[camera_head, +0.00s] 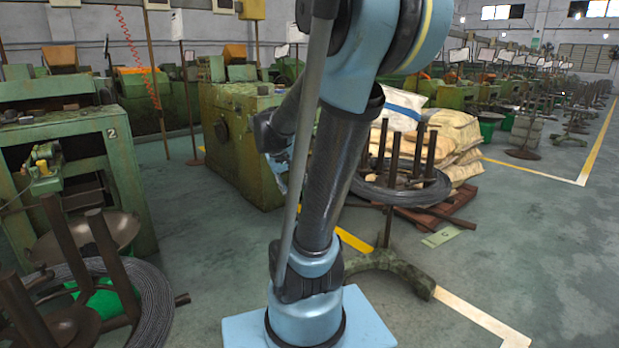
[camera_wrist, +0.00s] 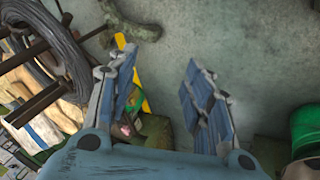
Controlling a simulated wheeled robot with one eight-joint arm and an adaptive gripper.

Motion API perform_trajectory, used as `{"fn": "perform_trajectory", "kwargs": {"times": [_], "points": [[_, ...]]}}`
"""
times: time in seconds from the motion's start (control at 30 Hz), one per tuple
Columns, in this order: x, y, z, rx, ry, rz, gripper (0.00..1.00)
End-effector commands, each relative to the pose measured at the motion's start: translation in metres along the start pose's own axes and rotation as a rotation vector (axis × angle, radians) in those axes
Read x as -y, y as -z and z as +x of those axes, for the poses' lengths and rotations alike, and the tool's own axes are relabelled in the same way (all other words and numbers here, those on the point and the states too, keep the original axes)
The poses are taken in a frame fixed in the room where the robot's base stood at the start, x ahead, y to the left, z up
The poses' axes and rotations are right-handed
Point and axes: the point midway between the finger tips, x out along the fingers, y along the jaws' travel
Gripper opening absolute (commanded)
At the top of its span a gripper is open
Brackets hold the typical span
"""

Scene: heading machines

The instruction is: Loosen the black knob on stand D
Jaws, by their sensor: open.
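I cannot make out a black knob or a letter D in either view. A stand holding a dark wire coil (camera_head: 425,190) on upright rods is right of my arm in the head view; its post rises from a worn green foot (camera_head: 395,262). A coil stand also shows at the upper left of the wrist view (camera_wrist: 68,50). Another coil stand (camera_head: 150,305) is at the lower left of the head view. My gripper (camera_wrist: 158,75) is open and empty, apart from the stands. In the head view it is partly hidden behind my arm.
Green machines (camera_head: 240,140) stand behind and left of my arm. Pale sacks (camera_head: 455,135) lie on a reddish pallet (camera_head: 455,210). A floor plate (camera_head: 441,236) bears a small letter, hard to read. A green bucket (camera_wrist: 305,125) is at right.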

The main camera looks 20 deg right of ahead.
Motion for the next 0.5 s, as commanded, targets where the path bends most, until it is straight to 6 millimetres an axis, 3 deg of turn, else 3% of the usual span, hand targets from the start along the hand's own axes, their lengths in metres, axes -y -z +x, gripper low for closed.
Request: {"fn": "perform_trajectory", "kwargs": {"times": [0.1,0.5], "points": [[-0.009,0.037,0.006,-0.015,-0.063,0.009,0.46],[-0.03,0.149,0.038,-0.077,-0.273,0.043,0.46]]}}
